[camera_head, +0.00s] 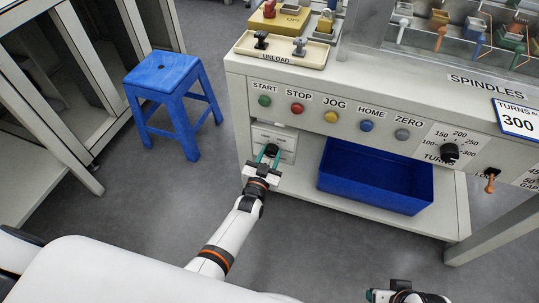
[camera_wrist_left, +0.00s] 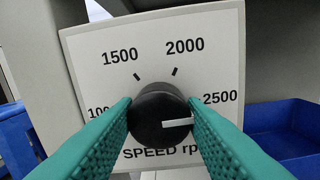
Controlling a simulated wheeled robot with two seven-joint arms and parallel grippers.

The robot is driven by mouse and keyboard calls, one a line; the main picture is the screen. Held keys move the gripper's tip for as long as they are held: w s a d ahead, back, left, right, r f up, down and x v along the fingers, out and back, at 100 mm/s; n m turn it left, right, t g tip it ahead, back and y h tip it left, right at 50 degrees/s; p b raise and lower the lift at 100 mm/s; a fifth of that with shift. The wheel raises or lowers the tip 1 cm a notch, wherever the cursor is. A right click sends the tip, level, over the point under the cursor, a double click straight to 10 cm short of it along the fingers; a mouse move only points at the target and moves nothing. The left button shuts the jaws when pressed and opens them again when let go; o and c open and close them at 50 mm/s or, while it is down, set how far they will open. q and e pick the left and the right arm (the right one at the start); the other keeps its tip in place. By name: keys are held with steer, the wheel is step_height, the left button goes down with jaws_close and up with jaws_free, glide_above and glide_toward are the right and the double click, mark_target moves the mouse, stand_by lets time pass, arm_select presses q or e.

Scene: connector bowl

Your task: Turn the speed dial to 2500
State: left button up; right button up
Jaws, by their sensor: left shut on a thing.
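The speed dial is a round black knob (camera_wrist_left: 160,115) with a white pointer line, on a white plate (camera_wrist_left: 150,60) marked 1500, 2000 and 2500. The pointer points right, a little below the 2500 label; the 2500 tick is hidden by a finger. My left gripper (camera_wrist_left: 160,122) is shut on the knob, one green finger on each side. In the head view the knob (camera_head: 271,150) sits on the bench's lower left front, with my left gripper (camera_head: 267,157) at it. My right gripper (camera_head: 374,296) shows only partly at the bottom edge; its jaws are unclear.
A blue bin (camera_head: 375,180) stands right of the dial plate. Above is a row of START, STOP, JOG, HOME and ZERO buttons, with a TURNS knob (camera_head: 449,151) and an orange-handled lever (camera_head: 490,182) to the right. A blue stool (camera_head: 172,88) stands on the floor at left.

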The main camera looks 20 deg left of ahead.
steer(key=shift+f, duration=0.15)
stand_by(0.3)
arm_select(q)
steer(key=o, duration=1)
steer(key=shift+s, duration=0.25)
steer(key=shift+s+p, duration=1.4)
steer(key=shift+s, duration=4.35)
arm_select(e)
step_height(320, 180, down, 10)
steer(key=shift+g, duration=0.3)
steer(key=shift+a+r, duration=0.1)
steer(key=shift+r, duration=0.1)
